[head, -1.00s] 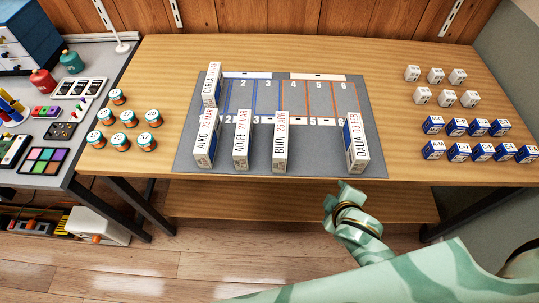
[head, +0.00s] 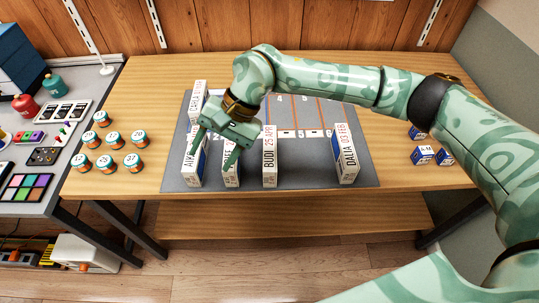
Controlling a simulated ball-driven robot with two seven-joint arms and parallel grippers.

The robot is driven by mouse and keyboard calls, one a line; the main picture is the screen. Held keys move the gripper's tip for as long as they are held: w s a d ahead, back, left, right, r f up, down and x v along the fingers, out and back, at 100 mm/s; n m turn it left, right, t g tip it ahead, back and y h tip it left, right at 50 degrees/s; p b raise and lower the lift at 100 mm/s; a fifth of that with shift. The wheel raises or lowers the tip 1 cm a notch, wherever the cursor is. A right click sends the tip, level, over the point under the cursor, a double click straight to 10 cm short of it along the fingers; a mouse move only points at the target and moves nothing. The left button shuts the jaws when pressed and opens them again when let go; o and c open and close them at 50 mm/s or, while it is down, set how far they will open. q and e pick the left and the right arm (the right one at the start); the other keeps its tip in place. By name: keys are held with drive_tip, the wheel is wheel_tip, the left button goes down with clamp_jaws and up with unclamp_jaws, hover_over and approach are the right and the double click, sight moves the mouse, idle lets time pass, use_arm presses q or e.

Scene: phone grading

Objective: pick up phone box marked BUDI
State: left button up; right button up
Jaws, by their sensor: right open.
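The phone box marked BUDI 25 APR (head: 269,158) is a white upright box near the front edge of the grey mat (head: 308,178). Its marked face is in plain view. My right gripper (head: 211,160) is open and points down, left of the BUDI box. Its fingers show in front of the AIKO box (head: 193,172) and the AOIFE box (head: 231,175), partly covering their labels. I cannot tell whether they touch. The fingers are apart from the BUDI box. My left gripper is not in view.
The DALIA box (head: 346,160) stands to the right, with bare mat between it and BUDI. The CARLA box (head: 198,92) stands behind on the left. Several small jars (head: 107,164) are left of the mat. Blue-and-white boxes (head: 421,155) show at right, partly behind my arm.

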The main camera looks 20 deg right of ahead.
sight(270, 147)
drive_tip(key=w+d+r+n+t+h, duration=0.1)
drive_tip(key=w+d+h, duration=0.25)
drive_tip(key=d, duration=0.45)
drive_tip(key=w+d+r+n+h, duration=0.1)
drive_tip(key=w+d+r+h, duration=0.2)
drive_tip(key=d, duration=0.4)
drive_tip(key=shift+h, duration=0.25)
wheel_tip(270, 147, down, 11)
drive_tip(key=b, duration=0.2)
drive_tip(key=shift+r+b, duration=0.15)
drive_tip(key=shift+b, duration=0.15)
drive_tip(key=f, duration=0.2)
drive_tip(key=f+b, duration=0.1)
drive_tip(key=f, duration=0.1)
drive_tip(key=a+f+b, duration=0.1)
drive_tip(key=f, duration=0.1)
drive_tip(key=shift+s+f, duration=0.2)
drive_tip(key=shift+s, duration=0.05)
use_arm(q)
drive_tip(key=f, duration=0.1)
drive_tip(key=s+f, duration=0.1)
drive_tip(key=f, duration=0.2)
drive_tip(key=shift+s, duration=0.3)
use_arm(e)
drive_tip(key=shift+r, duration=0.1)
drive_tip(key=c, duration=1.2)
